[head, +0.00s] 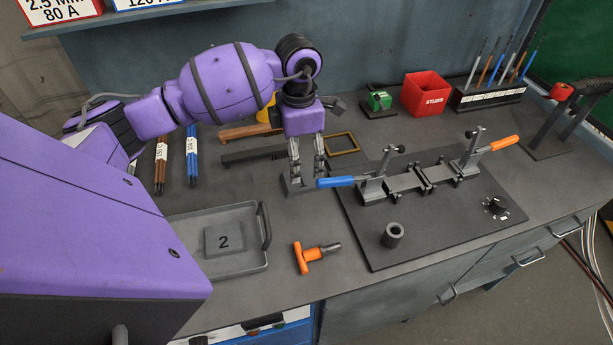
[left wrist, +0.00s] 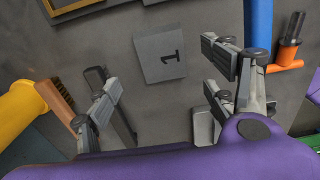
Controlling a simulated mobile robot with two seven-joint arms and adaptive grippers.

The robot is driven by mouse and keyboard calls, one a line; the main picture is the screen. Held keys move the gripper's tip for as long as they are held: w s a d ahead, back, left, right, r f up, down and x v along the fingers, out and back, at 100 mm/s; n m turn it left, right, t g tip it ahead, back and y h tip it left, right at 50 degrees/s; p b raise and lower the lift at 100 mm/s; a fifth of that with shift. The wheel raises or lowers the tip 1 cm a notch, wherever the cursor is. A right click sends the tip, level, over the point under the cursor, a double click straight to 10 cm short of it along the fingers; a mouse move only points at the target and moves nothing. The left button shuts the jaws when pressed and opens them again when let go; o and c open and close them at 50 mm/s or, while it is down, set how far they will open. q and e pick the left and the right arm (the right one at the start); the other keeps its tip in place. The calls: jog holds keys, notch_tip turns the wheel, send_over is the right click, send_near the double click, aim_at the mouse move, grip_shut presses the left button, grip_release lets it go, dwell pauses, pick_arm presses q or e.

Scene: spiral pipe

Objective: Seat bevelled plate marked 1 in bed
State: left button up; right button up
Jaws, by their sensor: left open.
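The bevelled plate marked 1 (left wrist: 160,53) lies flat on the dark bench top, seen in the left wrist view between and beyond my open fingers. In the head view its grey edge (head: 296,187) shows under my left gripper (head: 307,170). The left gripper points down, open and empty, and it also shows in the left wrist view (left wrist: 165,80). The bed (head: 405,181) is in the clamp fixture on a black base plate, to the right of the gripper. I cannot tell its inner shape. My right gripper is out of view.
The fixture's blue handle (head: 336,182) reaches close to the gripper's right side. A grey tray (head: 262,262) holds a plate marked 2 (head: 224,241). An orange T-handled tool (head: 312,256) lies in front. A brass frame (head: 342,144) and a wooden brush (head: 245,131) lie behind.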

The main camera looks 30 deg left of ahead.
aim_at(301, 174)
pick_arm(q)
jog(key=shift+s+f, duration=0.15)
jog(key=shift+f, duration=0.4)
notch_tip(301, 174, down, 4)
jog(key=shift+d+f+p, duration=0.1)
jog(key=shift+f+p, duration=0.1)
jog(key=shift+p, duration=0.25)
jog(key=shift+f, duration=0.3)
jog(key=shift+r, duration=0.1)
grip_shut()
jog(key=shift+r, duration=0.5)
notch_tip(301, 174, up, 9)
jog(key=shift+b, duration=0.3)
